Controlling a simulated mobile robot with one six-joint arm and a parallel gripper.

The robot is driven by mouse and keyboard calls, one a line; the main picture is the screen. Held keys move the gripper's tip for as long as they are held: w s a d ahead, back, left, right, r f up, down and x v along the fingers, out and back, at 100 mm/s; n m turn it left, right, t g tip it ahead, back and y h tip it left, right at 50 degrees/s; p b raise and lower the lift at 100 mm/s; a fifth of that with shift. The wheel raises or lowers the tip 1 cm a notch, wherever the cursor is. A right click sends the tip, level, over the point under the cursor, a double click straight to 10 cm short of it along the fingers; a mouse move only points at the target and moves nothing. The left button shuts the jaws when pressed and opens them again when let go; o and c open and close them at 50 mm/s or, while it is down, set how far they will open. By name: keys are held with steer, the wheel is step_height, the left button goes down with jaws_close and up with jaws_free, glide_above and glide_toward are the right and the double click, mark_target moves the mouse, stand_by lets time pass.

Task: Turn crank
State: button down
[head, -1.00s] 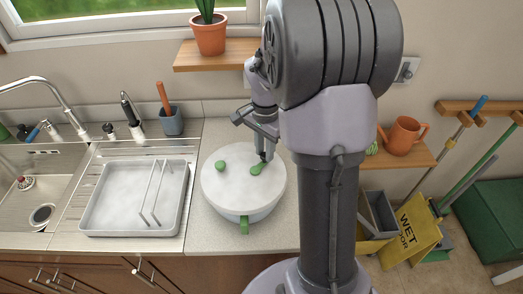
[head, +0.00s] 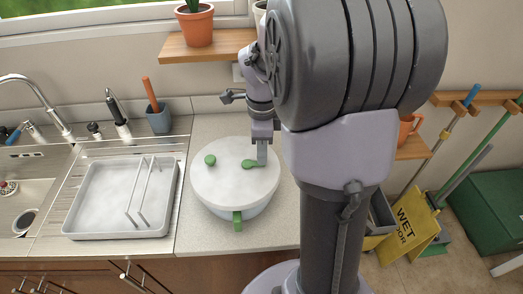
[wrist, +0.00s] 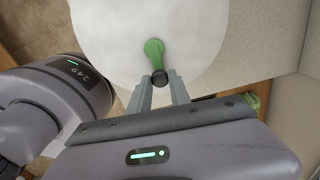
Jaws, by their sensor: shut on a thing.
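A white round lid (head: 225,190) covers a pot-like bowl with a green handle (head: 238,222) at its front, standing on the counter. The green crank (head: 249,164) lies on the lid, right of centre towards the back; it also shows in the wrist view (wrist: 153,50). My gripper (head: 262,152) reaches down from behind, over the crank's right end, and hides that end in the head view. In the wrist view the crank's black knob (wrist: 159,78) sits between my fingertips, and my gripper is shut on it. A separate round green knob (head: 210,160) is on the lid's left.
A grey tray with a wire rack (head: 100,205) stands left of the bowl, beside the sink (head: 25,220). A shelf (head: 200,46) with a potted plant (head: 196,25) hangs above. Bare counter lies in front of the tray and bowl.

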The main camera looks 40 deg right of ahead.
steer(key=shift+s+a+m+b, duration=0.2)
steer(key=shift+m+b, duration=0.1)
steer(key=shift+m, duration=0.4)
steer(key=c, duration=1.2)
jaws_free()
step_height(320, 180, up, 18)
steer(key=p, duration=0.6)
steer(key=shift+f, duration=0.25)
